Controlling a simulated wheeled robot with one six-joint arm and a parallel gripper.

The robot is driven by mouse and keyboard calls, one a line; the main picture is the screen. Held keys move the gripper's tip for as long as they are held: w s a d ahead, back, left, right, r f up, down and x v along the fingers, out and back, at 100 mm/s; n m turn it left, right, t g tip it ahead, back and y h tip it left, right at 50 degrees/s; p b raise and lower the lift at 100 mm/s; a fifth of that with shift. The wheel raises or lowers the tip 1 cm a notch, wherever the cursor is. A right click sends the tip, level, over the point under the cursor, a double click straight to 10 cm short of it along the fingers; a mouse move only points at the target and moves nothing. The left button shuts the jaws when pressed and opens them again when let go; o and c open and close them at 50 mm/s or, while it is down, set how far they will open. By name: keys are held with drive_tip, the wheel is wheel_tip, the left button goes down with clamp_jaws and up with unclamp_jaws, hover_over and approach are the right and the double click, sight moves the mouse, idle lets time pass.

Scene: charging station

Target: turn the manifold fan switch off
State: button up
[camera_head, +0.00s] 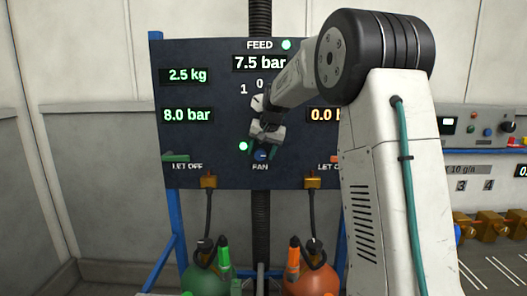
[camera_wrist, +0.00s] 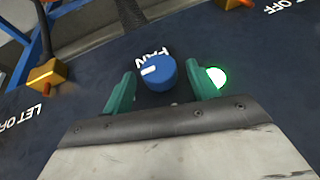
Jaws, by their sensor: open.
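The fan switch is a round blue knob (camera_wrist: 160,75) with a white mark, set beside the FAN label on the dark panel (camera_head: 215,140). In the head view the knob (camera_head: 261,156) shows just below my gripper (camera_head: 264,146). A lit green lamp (camera_wrist: 215,77) sits beside the knob; it also shows in the head view (camera_head: 243,146). In the wrist view my gripper (camera_wrist: 160,90) is open, with its green fingers on either side of the knob. I cannot tell whether the fingers touch it.
A green let-off handle (camera_head: 176,158) is at the panel's lower left. Brass fittings (camera_head: 208,181) (camera_head: 312,183) with hoses hang below. A green cylinder (camera_head: 205,278) and an orange cylinder (camera_head: 311,279) stand underneath. A bench with controls (camera_head: 480,128) is at the right.

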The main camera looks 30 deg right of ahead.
drive_tip(key=c, duration=1)
drive_tip(key=shift+d, duration=0.25)
drive_tip(key=shift+a, duration=0.15)
drive_tip(key=shift+w+a+n+g+h, duration=0.15)
drive_tip(key=shift+a+n+g+h, duration=0.15)
drive_tip(key=shift+g+h, duration=0.7)
drive_tip(key=h, duration=0.1)
drive_tip(key=g+h, duration=0.1)
drive_tip(key=h, duration=0.1)
drive_tip(key=n+g+h, duration=0.1)
drive_tip(key=shift+w+a+f+h, duration=0.2)
drive_tip(key=shift+w+a+h, duration=0.1)
drive_tip(key=shift+a, duration=0.1)
drive_tip(key=g+h, duration=0.1)
drive_tip(key=n+g+h, duration=0.1)
drive_tip(key=h, duration=0.2)
drive_tip(key=shift+w+a+f+g+h, duration=0.15)
drive_tip(key=shift+a+f+g+h, duration=0.15)
drive_tip(key=shift+f+g, duration=0.1)
drive_tip(key=shift+f+n+g+h, duration=0.25)
drive_tip(key=shift+n+g+h, duration=0.45)
drive_tip(key=shift+h, duration=1)
